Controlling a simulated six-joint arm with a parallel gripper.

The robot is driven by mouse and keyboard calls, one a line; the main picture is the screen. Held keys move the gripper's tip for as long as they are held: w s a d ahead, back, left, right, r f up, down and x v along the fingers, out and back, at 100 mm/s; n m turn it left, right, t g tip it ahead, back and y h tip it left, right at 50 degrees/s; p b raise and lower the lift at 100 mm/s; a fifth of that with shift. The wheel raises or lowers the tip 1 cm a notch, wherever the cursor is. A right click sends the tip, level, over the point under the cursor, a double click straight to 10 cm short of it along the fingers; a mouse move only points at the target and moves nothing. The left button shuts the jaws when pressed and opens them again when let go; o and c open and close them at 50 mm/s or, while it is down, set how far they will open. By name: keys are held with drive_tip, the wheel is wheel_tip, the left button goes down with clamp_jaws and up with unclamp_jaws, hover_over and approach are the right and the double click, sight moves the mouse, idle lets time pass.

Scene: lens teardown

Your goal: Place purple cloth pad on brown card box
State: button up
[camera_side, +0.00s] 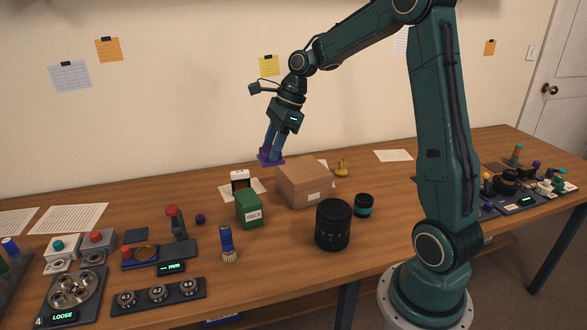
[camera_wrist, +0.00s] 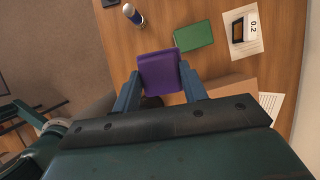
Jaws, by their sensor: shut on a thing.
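The purple cloth pad (camera_side: 270,158) is held between the fingers of my gripper (camera_side: 269,152). In the side view it hangs in the air, up and to the left of the brown card box (camera_side: 304,183). In the wrist view the pad (camera_wrist: 160,73) sits between the two blue fingers of my gripper (camera_wrist: 160,80), which are shut on it. The box (camera_wrist: 235,87) shows there only in part, below and right of the pad, partly behind my gripper. Its closed flat top shows in the side view, with a white label on its front.
A green box (camera_side: 249,209) stands just left of the brown box. A black lens (camera_side: 333,224) and a small teal-ringed cylinder (camera_side: 364,205) stand in front of it. A brush (camera_side: 228,243) stands further left. A yellow-brown object (camera_side: 341,168) lies behind right.

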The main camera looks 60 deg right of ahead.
drive_tip(key=w+d+r+m, duration=0.1)
drive_tip(key=d+r, duration=0.1)
drive_tip(key=d, duration=0.3)
drive_tip(key=w+d+r+m, duration=0.1)
drive_tip(key=w+d+r, duration=0.1)
drive_tip(key=d, duration=0.4)
wheel_tip(320, 180, up, 3)
drive_tip(key=m+h, duration=0.2)
drive_tip(key=m, duration=0.1)
hover_over(300, 168)
drive_tip(key=s, duration=0.2)
drive_tip(key=shift+w+d+t, duration=0.15)
drive_tip(key=shift+d+t, duration=0.15)
drive_tip(key=shift+t, duration=0.1)
drive_tip(key=shift+f, duration=0.1)
wheel_tip(300, 168, down, 20)
drive_tip(key=shift+r, duration=0.1)
drive_tip(key=o, duration=0.9)
drive_tip(key=shift+o, duration=0.2)
